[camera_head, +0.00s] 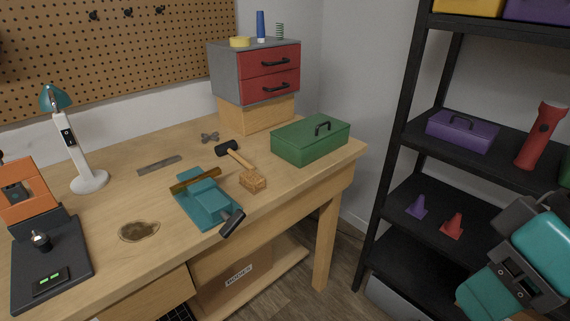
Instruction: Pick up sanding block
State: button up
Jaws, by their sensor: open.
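My teal and grey arm shows at the lower right, in front of the shelf and well away from the block. My gripper's fingers are not visible in this view.
The hammer (234,153), a teal vise (205,198) and a green toolbox (310,140) surround the block. A drawer unit (254,72) stands behind. A lamp (75,145) and an orange-and-black machine (45,250) are left. A black shelf (395,130) stands right, across a floor gap.

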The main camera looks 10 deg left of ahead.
aim_at(254, 183)
jog(key=u, duration=0.2)
jog(key=i, duration=0.7)
jog(key=u, duration=0.75)
jog(key=i, duration=0.35)
jog(key=u, duration=0.25)
